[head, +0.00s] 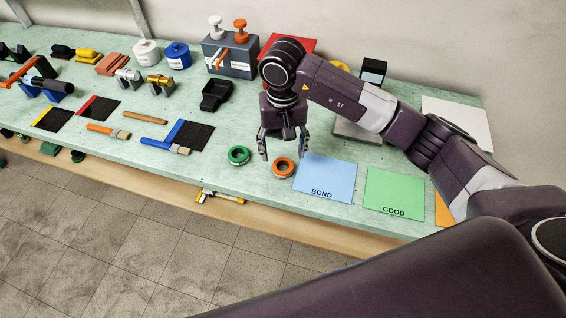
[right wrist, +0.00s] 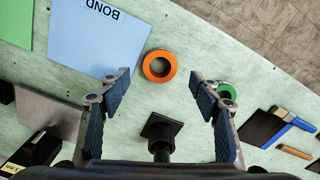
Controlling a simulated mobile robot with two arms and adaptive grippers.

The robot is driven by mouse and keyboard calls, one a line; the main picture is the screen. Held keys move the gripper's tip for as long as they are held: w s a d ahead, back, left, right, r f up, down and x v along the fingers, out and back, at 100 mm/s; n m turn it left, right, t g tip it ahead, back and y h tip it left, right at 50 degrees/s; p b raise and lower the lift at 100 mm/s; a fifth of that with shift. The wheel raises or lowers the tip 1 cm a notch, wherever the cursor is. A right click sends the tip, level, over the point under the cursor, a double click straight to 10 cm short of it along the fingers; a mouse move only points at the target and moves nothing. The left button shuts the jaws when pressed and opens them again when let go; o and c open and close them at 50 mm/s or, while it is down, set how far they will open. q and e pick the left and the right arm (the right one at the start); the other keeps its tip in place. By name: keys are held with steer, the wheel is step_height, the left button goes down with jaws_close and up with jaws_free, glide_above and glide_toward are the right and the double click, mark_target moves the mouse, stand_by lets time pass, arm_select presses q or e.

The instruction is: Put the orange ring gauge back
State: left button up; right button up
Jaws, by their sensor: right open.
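The orange ring gauge (head: 283,168) lies flat on the green bench near its front edge, left of the blue BOND mat (head: 324,180). It also shows in the right wrist view (right wrist: 160,66), beyond my fingertips and roughly centred between them. My right gripper (head: 284,148) is open and empty, pointing down above the bench just behind the ring; it also shows in the right wrist view (right wrist: 158,90). It does not touch the ring. A green ring (head: 239,156) lies to the left of the orange one. My left gripper is out of view.
A green GOOD mat (head: 394,190) lies right of the blue one. A grey box (head: 230,57) with white and orange knobs stands at the back. Brushes (head: 165,146) and a black tray (head: 216,95) lie left. A black square-ended piece (right wrist: 161,129) shows between my fingers.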

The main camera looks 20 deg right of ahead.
step_height(320, 180, up, 6)
steer(key=b, duration=0.1)
stand_by(0.7)
